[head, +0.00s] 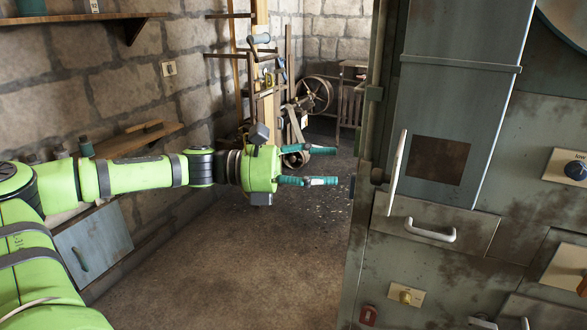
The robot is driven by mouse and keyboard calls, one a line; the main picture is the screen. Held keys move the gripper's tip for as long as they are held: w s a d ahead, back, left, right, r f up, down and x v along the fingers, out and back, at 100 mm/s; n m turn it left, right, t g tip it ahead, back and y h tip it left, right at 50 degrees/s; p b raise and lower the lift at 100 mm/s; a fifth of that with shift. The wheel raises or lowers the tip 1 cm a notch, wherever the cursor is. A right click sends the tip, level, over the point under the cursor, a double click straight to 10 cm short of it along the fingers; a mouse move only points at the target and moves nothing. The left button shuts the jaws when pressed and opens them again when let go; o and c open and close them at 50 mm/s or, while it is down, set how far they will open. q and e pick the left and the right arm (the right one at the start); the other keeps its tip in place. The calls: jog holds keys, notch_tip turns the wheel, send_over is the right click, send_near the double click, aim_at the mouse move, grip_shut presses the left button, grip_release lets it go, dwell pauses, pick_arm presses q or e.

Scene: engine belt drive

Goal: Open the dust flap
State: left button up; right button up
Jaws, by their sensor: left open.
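A large grey-green metal machine cabinet (380,275) fills the right side of the head view. A tall blue-grey panel (455,85) on its front has a rusty brown square low down and a long white upright handle (397,172) along its left edge. Below it is a smaller panel (470,228) with a white horizontal handle (430,232). Both look shut; I cannot tell which one is the dust flap. My left gripper (333,166) is open and empty, its two fingers pointing right, apart from the cabinet's left edge. My right gripper is out of view.
Wooden shelves (140,140) line the stone wall at left. A spoked wheel (317,95) stands at the back. The floor between is clear.

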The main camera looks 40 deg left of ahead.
pick_arm(q)
jog(key=v, duration=0.5)
dwell(0.4)
